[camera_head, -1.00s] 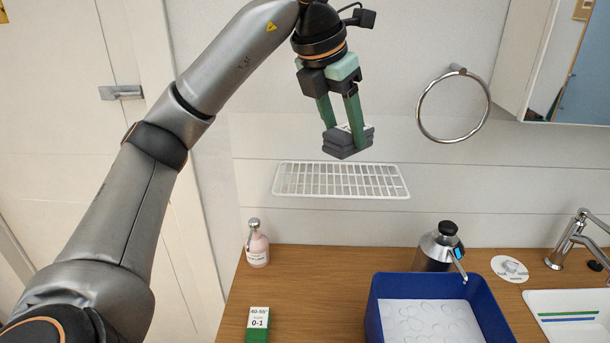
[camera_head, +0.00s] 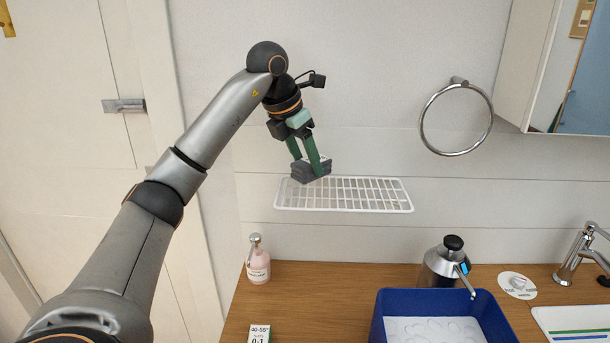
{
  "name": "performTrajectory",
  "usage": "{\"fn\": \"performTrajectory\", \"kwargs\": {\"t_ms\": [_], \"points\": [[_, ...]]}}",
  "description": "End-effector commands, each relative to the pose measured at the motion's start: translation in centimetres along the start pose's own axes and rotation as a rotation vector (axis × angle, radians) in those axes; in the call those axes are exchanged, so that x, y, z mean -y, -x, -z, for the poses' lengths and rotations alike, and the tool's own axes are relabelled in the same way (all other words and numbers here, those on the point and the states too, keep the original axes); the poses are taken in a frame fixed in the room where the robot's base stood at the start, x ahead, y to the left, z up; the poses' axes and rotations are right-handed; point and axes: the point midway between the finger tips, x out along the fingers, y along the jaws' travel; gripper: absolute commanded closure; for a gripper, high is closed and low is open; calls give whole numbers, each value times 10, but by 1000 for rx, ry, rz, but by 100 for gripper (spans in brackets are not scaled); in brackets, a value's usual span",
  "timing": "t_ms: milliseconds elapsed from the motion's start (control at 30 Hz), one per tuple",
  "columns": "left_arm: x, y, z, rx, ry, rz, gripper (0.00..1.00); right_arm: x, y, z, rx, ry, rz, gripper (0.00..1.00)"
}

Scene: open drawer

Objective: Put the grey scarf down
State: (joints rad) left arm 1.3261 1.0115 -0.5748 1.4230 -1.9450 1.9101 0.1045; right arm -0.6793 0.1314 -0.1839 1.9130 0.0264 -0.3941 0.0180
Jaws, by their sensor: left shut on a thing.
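The grey scarf (camera_head: 311,171) is a small folded dark grey bundle. My left gripper (camera_head: 308,164) has its green fingers shut on it from above. The scarf shows over the left back part of a white wire rack (camera_head: 345,194) on the wall. I cannot tell whether the scarf touches the rack. My right gripper is not in view.
The rest of the rack is bare. A metal towel ring (camera_head: 456,118) hangs to the right. Below, a wooden counter (camera_head: 300,300) holds a pink bottle (camera_head: 258,265), a small box (camera_head: 260,334), a blue bin (camera_head: 385,300) and a dark dispenser (camera_head: 440,265). A mirror cabinet (camera_head: 515,80) is at upper right.

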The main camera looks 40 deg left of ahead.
Motion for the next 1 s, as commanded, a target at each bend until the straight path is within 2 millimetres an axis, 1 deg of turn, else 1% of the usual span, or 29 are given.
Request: {"fn": "performTrajectory", "kwargs": {"t_ms": [33,100,200,300,533,667,700,933,1000], "points": [[-5,-7,3,-5,3,-1,99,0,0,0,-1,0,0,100],[-5,-19,8,-5,0,-1,99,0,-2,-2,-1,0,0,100],[-5,-30,12,-4,0,-1,99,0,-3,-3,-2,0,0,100],[-4,-34,14,-2,0,0,99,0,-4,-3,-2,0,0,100],[-4,-33,14,-1,0,0,99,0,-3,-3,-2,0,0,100],[-4,-37,15,-2,0,0,99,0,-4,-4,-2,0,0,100],[-4,-36,15,-1,0,0,41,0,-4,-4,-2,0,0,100],[-4,-36,15,-2,0,0,16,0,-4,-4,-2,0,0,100],[-4,-36,15,-2,0,0,14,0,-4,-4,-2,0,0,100]]}}
